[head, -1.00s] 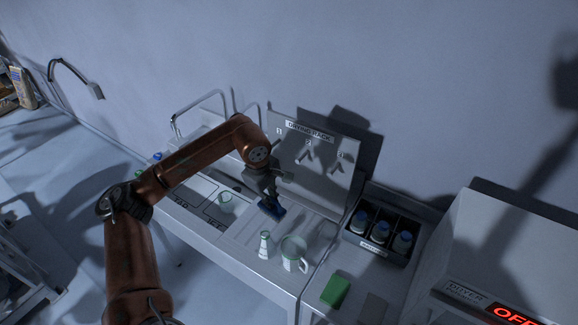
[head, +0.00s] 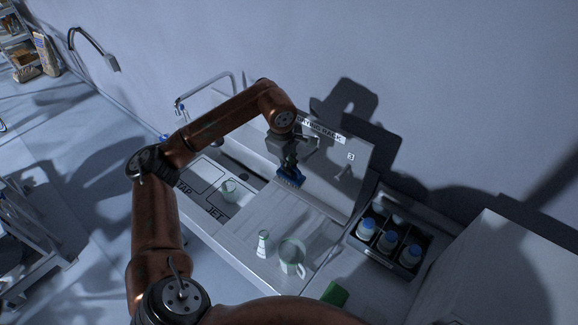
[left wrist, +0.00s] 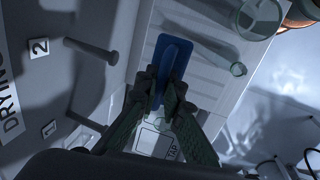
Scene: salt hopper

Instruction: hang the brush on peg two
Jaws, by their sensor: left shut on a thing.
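My left gripper (head: 289,168) is shut on the blue brush (head: 289,178) in front of the left part of the drying rack board (head: 335,190). In the left wrist view the brush (left wrist: 168,58) sits between the two fingertips (left wrist: 168,92). There, peg two (left wrist: 90,50), by the label 2 (left wrist: 39,47), is left of the brush and apart from it. A lower peg (left wrist: 87,122) is near the fingers. In the head view my arm and gripper hide the pegs one and two; the third peg (head: 346,172) shows under label 3. My right gripper is not in view.
A crate (head: 358,240) of blue-capped bottles is to the right. A green block (head: 335,293) lies in front. The sink side with a glass (head: 229,189) is left.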

